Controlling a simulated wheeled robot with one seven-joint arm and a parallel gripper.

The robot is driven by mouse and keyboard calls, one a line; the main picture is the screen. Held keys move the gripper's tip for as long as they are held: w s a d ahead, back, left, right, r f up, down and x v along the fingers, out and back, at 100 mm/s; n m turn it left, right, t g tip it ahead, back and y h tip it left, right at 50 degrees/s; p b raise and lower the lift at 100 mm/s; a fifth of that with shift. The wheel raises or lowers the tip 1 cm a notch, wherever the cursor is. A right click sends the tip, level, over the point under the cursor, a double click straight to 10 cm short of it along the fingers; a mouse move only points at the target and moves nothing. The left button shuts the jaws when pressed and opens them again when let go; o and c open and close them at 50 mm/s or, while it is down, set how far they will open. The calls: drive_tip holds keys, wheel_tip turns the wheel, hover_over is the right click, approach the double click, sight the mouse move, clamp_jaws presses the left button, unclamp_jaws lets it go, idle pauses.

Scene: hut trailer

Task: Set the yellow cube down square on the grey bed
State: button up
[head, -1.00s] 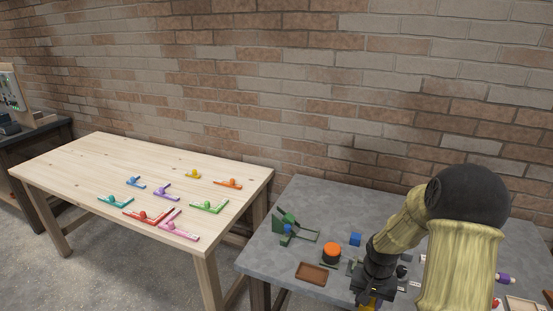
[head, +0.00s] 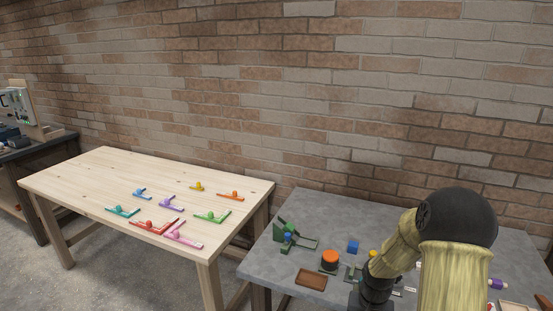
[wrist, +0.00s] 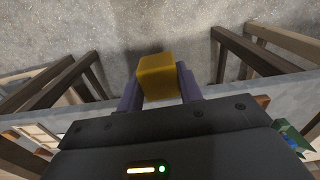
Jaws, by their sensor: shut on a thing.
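The yellow cube (wrist: 157,77) is held between the two fingers of my gripper (wrist: 158,88) in the wrist view. Bare concrete floor shows behind the cube, with table legs to both sides. In the head view my gripper and the cube are out of sight below the bottom edge, under my arm. I cannot pick out the grey bed with certainty; a small grey-green fixture (head: 351,273) on the grey table is partly hidden by my arm.
The wooden table (head: 90,180) at left holds several coloured angle pieces. A brick wall (head: 280,90) stands behind.

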drive_tip(key=w+a+f+n, duration=0.2)
drive_tip(key=a+f+n, duration=0.2)
drive_tip(key=a+f, duration=0.4)
wheel_tip(320, 180, down, 4)
drive_tip(key=shift+a+r, duration=0.1)
drive_tip(key=shift+a, duration=0.1)
drive_tip(key=shift+s, duration=0.2)
